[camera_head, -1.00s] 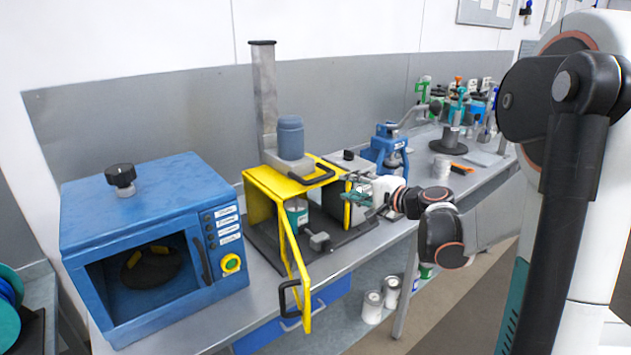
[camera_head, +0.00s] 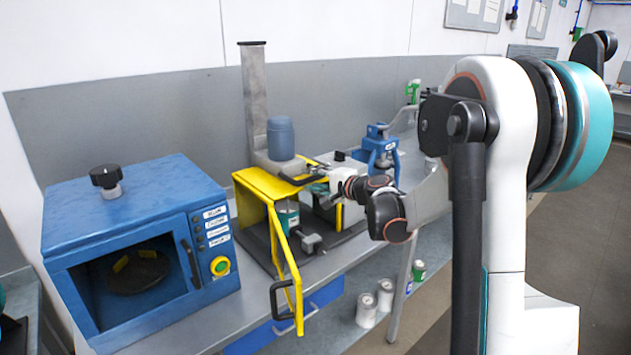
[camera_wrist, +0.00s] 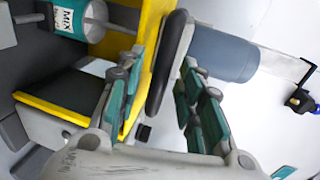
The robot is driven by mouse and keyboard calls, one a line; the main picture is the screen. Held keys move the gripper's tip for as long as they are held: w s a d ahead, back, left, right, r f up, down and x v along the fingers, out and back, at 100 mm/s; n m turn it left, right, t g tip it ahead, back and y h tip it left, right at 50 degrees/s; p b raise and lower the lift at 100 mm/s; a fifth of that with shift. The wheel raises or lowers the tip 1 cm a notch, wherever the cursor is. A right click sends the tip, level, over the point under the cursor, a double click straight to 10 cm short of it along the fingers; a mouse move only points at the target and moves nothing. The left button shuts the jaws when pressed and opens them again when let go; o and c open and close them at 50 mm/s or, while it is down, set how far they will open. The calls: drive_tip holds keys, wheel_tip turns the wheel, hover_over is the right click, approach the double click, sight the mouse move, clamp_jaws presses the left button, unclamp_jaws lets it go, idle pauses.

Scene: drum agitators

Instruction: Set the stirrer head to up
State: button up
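The stirrer's grey column (camera_head: 255,95) stands behind a yellow guard frame (camera_head: 262,183). Its head, with a blue motor (camera_head: 281,138), sits low on the column, just above the guard. A black handle (camera_head: 297,180) sticks out from the head's front. My gripper (camera_head: 322,187) is at this handle, coming from the right. In the wrist view my gripper (camera_wrist: 163,100) is open, with the black handle (camera_wrist: 168,62) between its teal fingers. Gaps show beside the handle, so I see no firm grip. The blue motor (camera_wrist: 222,52) lies beyond the right finger. A can labelled MIX (camera_wrist: 70,18) is inside the guard.
The yellow guard door (camera_head: 287,265) hangs open toward the front. A blue oven-like box (camera_head: 135,235) stands to the left. A blue clamp device (camera_head: 380,145) stands behind my arm. Cans (camera_head: 367,310) sit on the lower shelf.

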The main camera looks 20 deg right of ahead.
drive_tip(key=shift+c, duration=0.3)
clamp_jaws()
wheel_tip(320, 180, up, 17)
drive_tip(key=p, duration=0.9)
drive_tip(key=shift+p, duration=0.35)
drive_tip(key=shift+o, duration=0.3)
unclamp_jaws()
